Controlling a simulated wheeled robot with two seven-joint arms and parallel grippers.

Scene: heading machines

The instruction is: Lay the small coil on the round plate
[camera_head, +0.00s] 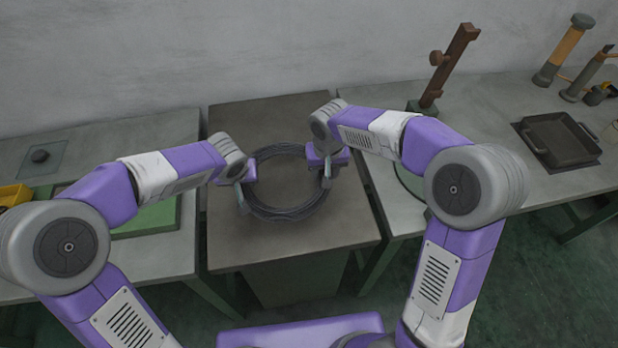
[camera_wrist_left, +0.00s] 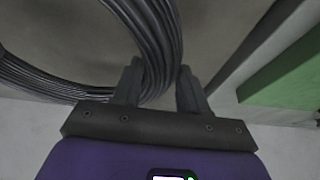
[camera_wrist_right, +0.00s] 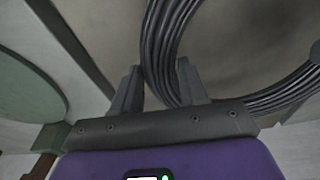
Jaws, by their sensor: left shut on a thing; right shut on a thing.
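The small coil (camera_head: 285,215), a dark ring of many wire turns, is at the brown middle table, between my two grippers. Whether it touches the table top is hard to tell. My left gripper (camera_head: 241,196) is shut on its left side; the left wrist view shows the coil's strands (camera_wrist_left: 158,45) between the fingers (camera_wrist_left: 160,90). My right gripper (camera_head: 326,176) is shut on its right side, with strands (camera_wrist_right: 160,45) between the fingers (camera_wrist_right: 160,88). The green round plate (camera_head: 408,182) is on the right table, partly hidden by my right arm; it also shows in the right wrist view (camera_wrist_right: 25,90).
A brown post (camera_head: 448,65) stands behind the plate. A dark square tray (camera_head: 557,140) and upright tools (camera_head: 563,50) are farther right. A green slab (camera_head: 150,219) and a yellow bin (camera_head: 12,193) are on the left table. Narrow gaps separate the tables.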

